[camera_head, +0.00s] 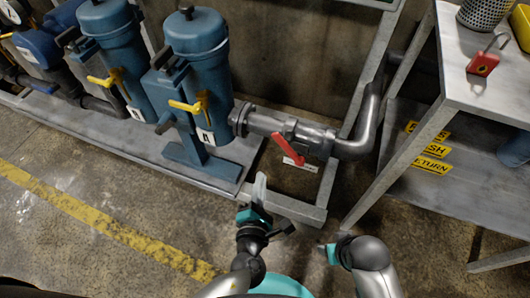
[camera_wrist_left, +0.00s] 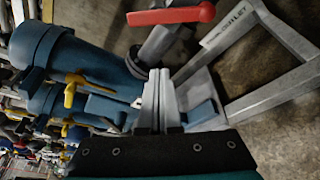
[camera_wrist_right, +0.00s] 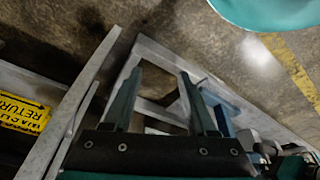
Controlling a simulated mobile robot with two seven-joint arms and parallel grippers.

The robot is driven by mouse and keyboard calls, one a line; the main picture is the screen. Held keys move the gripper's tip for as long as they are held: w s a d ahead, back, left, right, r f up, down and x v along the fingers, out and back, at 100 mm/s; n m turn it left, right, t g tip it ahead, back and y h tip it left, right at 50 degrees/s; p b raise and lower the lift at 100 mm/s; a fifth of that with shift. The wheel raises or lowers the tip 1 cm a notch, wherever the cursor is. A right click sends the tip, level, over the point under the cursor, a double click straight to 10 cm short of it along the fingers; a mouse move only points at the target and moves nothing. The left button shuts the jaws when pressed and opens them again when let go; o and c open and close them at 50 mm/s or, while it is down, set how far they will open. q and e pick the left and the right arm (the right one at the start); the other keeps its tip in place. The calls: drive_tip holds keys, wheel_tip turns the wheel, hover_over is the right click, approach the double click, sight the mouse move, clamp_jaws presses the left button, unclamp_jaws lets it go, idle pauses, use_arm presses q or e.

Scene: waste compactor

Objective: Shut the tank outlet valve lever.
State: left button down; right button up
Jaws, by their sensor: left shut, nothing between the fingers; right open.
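The red outlet valve lever (camera_head: 287,148) sits on the grey outlet pipe (camera_head: 262,122) right of the blue tanks. In the head view it slants down and right, at an angle to the pipe. It also shows at the top of the left wrist view (camera_wrist_left: 175,15). An outlet label (camera_head: 300,166) is just below it. My left gripper (camera_head: 260,184) is shut and empty, apart from the lever and below it in the head view. Its closed fingers show in the left wrist view (camera_wrist_left: 158,98). My right gripper (camera_wrist_right: 155,88) is open and empty, low near the table leg.
Two blue tanks (camera_head: 200,60) with yellow handles (camera_head: 188,105) stand on a grey skid frame (camera_head: 300,208). A metal table (camera_head: 450,95) at the right holds a red padlock (camera_head: 483,63) and a mesh cup. Yellow labels (camera_head: 430,165) are on its lower shelf. Floor at front left is clear.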

use_arm(q)
drive_tip(key=w+d+b, duration=0.3)
drive_tip(key=w, duration=0.5)
drive_tip(key=shift+w+r, duration=0.25)
drive_tip(key=shift+w, duration=0.15)
use_arm(e)
wheel_tip(320, 180, up, 7)
drive_tip(key=w+t, duration=0.1)
drive_tip(key=shift+w+a, duration=0.15)
use_arm(q)
drive_tip(key=shift+d, duration=0.1)
